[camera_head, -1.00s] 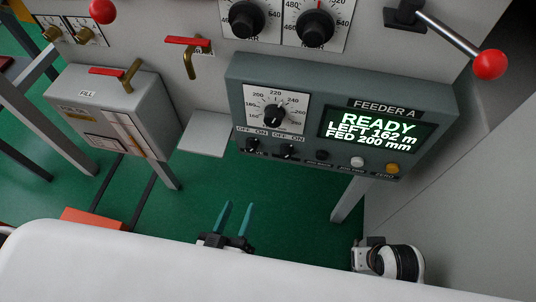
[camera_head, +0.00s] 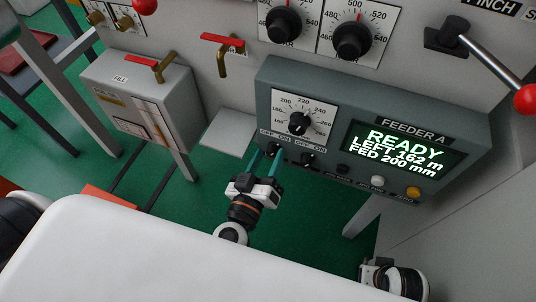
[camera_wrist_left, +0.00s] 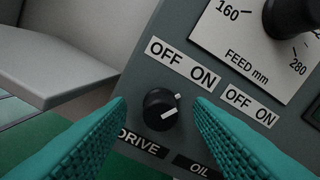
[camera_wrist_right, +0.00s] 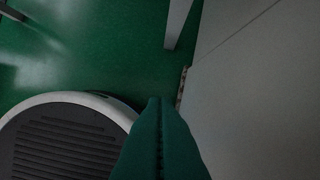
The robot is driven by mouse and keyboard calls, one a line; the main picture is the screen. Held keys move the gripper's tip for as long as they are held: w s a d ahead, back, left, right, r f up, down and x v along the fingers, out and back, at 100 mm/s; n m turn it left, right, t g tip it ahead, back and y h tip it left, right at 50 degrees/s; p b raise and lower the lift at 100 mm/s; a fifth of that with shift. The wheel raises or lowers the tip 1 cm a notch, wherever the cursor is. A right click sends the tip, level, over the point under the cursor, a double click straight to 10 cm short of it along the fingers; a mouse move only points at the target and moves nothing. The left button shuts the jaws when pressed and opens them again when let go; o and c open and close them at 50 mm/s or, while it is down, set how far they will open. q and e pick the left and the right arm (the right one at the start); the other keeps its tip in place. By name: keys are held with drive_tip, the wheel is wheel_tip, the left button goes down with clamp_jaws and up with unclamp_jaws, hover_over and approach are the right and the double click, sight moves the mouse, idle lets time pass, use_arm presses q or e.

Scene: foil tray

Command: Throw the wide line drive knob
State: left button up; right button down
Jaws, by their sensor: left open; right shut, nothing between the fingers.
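The black drive knob (camera_wrist_left: 155,106) sits under an OFF ON plate (camera_wrist_left: 183,64) and above a DRIVE label (camera_wrist_left: 140,142) in the left wrist view. Its white marks are on its right side; I cannot tell its exact setting. In the head view the knob (camera_head: 274,147) is at the lower left of the FEEDER A panel (camera_head: 420,190). My left gripper (camera_head: 266,160) is open just before it. In the left wrist view the fingers (camera_wrist_left: 160,104) appear on either side of the knob; contact is not visible. My right gripper (camera_wrist_right: 160,100) is shut and empty, away from the panel.
The oil knob (camera_head: 307,159) is close to the right of the drive knob. The feed dial (camera_head: 299,123) is above, and buttons (camera_head: 377,181) are further right. A grey shelf (camera_head: 229,132) juts out at the left of the panel. A red-handled valve (camera_head: 222,42) is above it.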

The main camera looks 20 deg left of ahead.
use_arm(q)
drive_tip(key=shift+w, duration=0.25)
use_arm(e)
drive_tip(key=shift+f, duration=0.15)
use_arm(q)
drive_tip(key=c, duration=1)
drive_tip(key=n+p, duration=0.2)
drive_tip(key=n, duration=0.3)
drive_tip(key=shift+n, duration=0.3)
drive_tip(key=n+p, duration=0.1)
drive_tip(key=n, duration=0.1)
drive_tip(key=shift+n, duration=0.3)
drive_tip(key=shift+f+n, duration=0.15)
drive_tip(key=shift+n, duration=1.65)
use_arm(e)
wheel_tip(320, 180, down, 10)
drive_tip(key=s, duration=0.2)
drive_tip(key=shift+s+d+f+g, duration=0.15)
drive_tip(key=shift+s+g, duration=0.15)
drive_tip(key=shift+s, duration=0.05)
